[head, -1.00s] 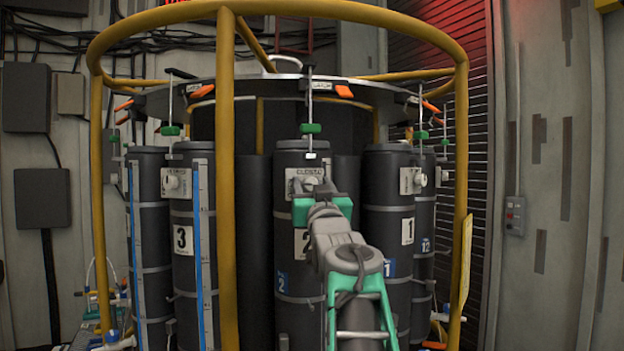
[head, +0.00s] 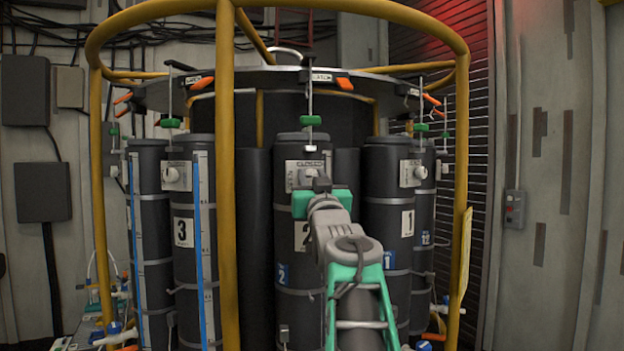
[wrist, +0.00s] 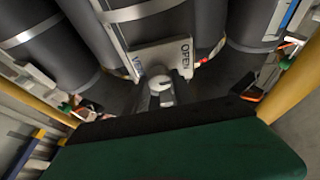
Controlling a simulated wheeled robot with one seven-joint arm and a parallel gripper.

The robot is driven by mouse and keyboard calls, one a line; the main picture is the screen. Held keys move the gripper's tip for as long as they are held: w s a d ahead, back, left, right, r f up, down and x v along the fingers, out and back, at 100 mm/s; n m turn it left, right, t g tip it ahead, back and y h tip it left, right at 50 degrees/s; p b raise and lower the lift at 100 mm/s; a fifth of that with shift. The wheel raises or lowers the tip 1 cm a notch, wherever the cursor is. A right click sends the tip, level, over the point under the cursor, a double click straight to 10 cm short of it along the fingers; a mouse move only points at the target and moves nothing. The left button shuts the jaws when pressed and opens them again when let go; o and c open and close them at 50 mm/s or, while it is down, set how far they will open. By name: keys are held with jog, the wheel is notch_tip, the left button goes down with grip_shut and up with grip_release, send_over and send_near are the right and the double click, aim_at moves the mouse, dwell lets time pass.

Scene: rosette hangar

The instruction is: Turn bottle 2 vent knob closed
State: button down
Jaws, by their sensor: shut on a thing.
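Bottle 2 (head: 296,262) is the dark grey cylinder in the middle of the rack in the head view. Its light label plate (head: 297,168) sits near the top, with the white vent knob (head: 309,174) on it. My gripper (head: 318,183) is at the knob and covers part of it and of the number 2. In the wrist view the round white knob (wrist: 160,84) sits between my grey fingertips, in front of the plate (wrist: 165,60), where OPEN can be read. My gripper is shut on the knob. The knob's pointing direction is unclear.
Yellow frame posts (head: 227,200) stand in front of the bottles at left and right. Bottle 3 (head: 187,260) and bottle 1 (head: 388,230) flank bottle 2, with similar knobs. A green clip (head: 310,120) hangs above bottle 2.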

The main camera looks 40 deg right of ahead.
jog(key=shift+m+h+b, duration=0.4)
jog(key=shift+m+b, duration=0.1)
jog(key=shift+m, duration=0.2)
jog(key=m+g+b, duration=0.1)
jog(key=m, duration=0.1)
jog(key=m+g+h+b, duration=0.1)
jog(key=m, duration=0.1)
jog(key=shift+w+a+f+h, duration=0.1)
jog(key=shift+a+f+h, duration=0.05)
jog(key=shift+h, duration=0.15)
jog(key=m+g, duration=0.1)
jog(key=m, duration=0.2)
jog(key=m+g+h+b, duration=0.1)
jog(key=m, duration=0.2)
jog(key=shift+r+m+g+h, duration=0.2)
jog(key=shift+m+g+h, duration=0.1)
jog(key=shift+g, duration=0.1)
jog(key=m+g, duration=0.2)
jog(key=m, duration=0.3)
jog(key=shift+r, duration=0.15)
jog(key=m+g+p, duration=0.1)
jog(key=m, duration=0.1)
jog(key=m+g+y+p, duration=0.1)
jog(key=m, duration=0.2)
jog(key=shift+m, duration=0.4)
jog(key=c, duration=1.1)
grip_release()
jog(key=shift+o, duration=0.2)
